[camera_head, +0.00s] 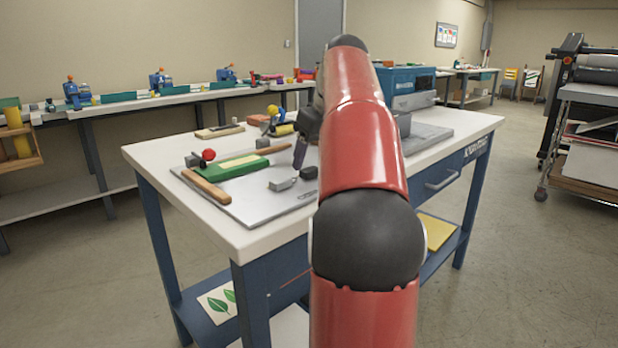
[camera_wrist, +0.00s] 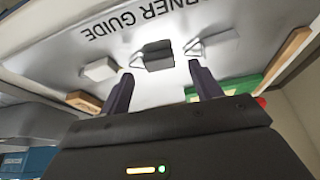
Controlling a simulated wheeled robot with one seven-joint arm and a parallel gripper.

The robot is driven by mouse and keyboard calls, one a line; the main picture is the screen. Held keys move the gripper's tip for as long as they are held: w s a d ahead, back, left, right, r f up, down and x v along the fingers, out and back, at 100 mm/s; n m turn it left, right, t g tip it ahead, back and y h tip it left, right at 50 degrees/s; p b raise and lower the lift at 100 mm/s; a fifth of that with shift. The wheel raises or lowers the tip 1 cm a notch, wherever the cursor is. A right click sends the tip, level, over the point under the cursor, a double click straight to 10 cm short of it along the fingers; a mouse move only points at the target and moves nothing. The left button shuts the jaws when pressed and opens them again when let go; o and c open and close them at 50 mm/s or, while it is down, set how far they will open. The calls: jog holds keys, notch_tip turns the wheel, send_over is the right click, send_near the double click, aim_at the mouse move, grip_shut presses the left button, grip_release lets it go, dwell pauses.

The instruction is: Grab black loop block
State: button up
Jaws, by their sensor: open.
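The black loop block (camera_wrist: 158,55) lies on the grey corner-guide plate in the wrist view, with a thin metal loop at its left side. In the head view a small dark block (camera_head: 309,172), which looks like the same one, sits on the plate near my arm. My gripper (camera_wrist: 160,72) is open and empty, its two dark fingers apart on either side of the block's line in the picture. In the head view my gripper (camera_head: 301,152) is over the plate, partly hidden by my red arm. I cannot tell the exact height of the fingertips above the plate.
A pale grey block (camera_wrist: 100,69) lies left of the black one, and a light block (camera_wrist: 222,43) with a wire loop lies right. The plate (camera_head: 250,208) also holds a green strip (camera_head: 238,166) and wooden bars (camera_head: 206,189). A blue machine (camera_head: 402,82) stands behind.

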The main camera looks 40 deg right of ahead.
jog(key=x, duration=0.2)
jog(key=shift+w+f, duration=0.1)
jog(key=shift+f, duration=0.15)
jog(key=c, duration=1)
jog(key=shift+c, duration=0.2)
jog(key=shift+r, duration=0.15)
